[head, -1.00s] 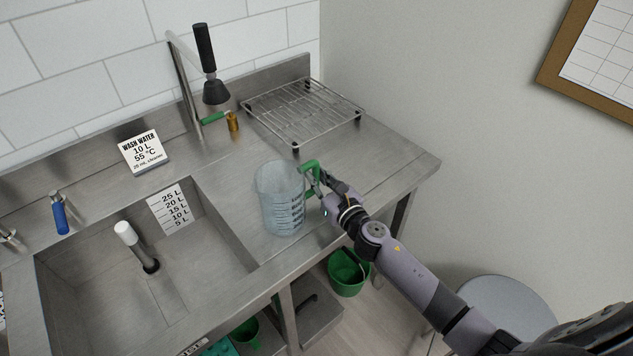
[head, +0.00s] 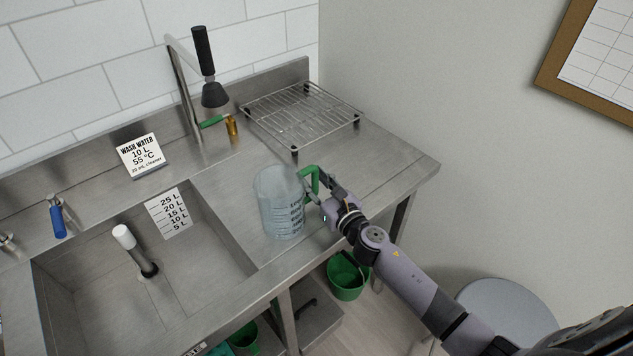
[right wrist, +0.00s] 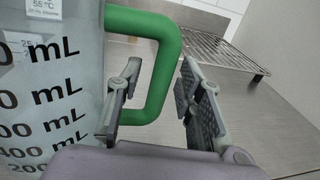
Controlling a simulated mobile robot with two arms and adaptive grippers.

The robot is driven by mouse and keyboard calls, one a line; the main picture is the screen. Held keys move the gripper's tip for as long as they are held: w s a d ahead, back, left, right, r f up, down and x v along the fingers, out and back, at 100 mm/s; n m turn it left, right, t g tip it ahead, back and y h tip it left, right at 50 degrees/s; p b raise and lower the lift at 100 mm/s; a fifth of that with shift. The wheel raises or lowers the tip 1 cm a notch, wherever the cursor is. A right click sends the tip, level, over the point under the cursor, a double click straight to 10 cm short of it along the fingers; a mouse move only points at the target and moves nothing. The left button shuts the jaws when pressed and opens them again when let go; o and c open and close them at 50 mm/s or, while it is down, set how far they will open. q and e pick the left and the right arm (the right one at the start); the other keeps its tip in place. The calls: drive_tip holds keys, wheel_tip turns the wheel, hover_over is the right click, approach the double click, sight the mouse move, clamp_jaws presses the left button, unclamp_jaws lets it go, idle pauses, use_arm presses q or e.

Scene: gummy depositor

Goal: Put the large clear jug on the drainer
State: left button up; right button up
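The large clear jug (head: 277,205) stands upright on the steel counter, just right of the sink basin. Its green handle (head: 313,180) points right, toward the back. My right gripper (head: 323,187) is at the handle. In the right wrist view the jug (right wrist: 50,90) fills the left side, and the handle (right wrist: 166,70) passes between the open fingers of the gripper (right wrist: 158,95). One finger is inside the handle loop and the other outside, with a gap showing at the inner finger. The wire drainer (head: 300,115) is empty at the back right. My left gripper is out of view.
The sink basin (head: 95,300) with a white-topped standpipe (head: 123,237) is at left. The faucet (head: 183,95) and a green-handled brass valve (head: 232,127) stand behind. Bare counter (head: 375,160) lies between jug and drainer. A green bucket (head: 346,280) is below.

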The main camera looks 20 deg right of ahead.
drive_tip(key=shift+r, duration=0.2)
drive_tip(key=shift+s+f, duration=0.15)
drive_tip(key=shift+s, duration=0.15)
drive_tip(key=s, duration=0.3)
drive_tip(key=s+d+b, duration=0.1)
drive_tip(key=s, duration=0.2)
drive_tip(key=s+d+b, duration=0.1)
drive_tip(key=s, duration=0.3)
drive_tip(key=shift+s, duration=0.1)
drive_tip(key=shift+s+d+r, duration=0.15)
drive_tip(key=shift+s+r, duration=0.05)
drive_tip(key=shift+s, duration=0.3)
